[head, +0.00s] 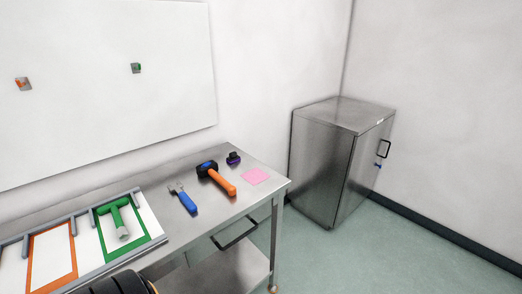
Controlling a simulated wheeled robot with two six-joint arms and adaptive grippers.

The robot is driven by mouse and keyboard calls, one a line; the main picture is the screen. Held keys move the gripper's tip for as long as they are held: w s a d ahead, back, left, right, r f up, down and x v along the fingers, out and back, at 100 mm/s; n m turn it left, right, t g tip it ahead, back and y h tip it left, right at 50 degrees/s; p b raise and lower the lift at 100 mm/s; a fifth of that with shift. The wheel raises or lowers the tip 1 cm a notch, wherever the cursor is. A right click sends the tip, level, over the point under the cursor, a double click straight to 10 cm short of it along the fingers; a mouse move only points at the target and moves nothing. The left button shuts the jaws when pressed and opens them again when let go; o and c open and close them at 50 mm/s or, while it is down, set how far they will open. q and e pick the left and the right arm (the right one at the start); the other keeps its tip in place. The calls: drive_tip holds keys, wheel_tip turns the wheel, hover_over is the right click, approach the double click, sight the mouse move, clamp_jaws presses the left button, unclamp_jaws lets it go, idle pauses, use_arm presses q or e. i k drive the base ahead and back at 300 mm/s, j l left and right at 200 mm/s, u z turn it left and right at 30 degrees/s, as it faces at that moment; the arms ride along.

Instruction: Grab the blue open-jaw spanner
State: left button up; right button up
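The blue open-jaw spanner (187,202) lies on the metal workbench (222,208), with its grey forked jaw pointing to the back left and its blue handle toward the front right. It lies between a green-framed panel and a hammer, apart from both. Neither of my grippers can be made out in the head view. A dark rounded part shows at the bottom edge, and I cannot tell it as a gripper.
A hammer (226,186) with an orange handle, a small black-purple object (233,158) and a pink square (255,176) lie to the right. A green T-shaped tool (116,214) lies in a green frame beside an orange frame (31,283). A metal cabinet (320,165) stands beyond.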

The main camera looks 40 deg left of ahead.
sight(191, 207)
drive_tip(key=i, duration=1)
drive_tip(key=i+u, duration=0.1)
drive_tip(key=i, duration=0.95)
drive_tip(key=u, duration=3.1)
drive_tip(key=k+j, duration=0.05)
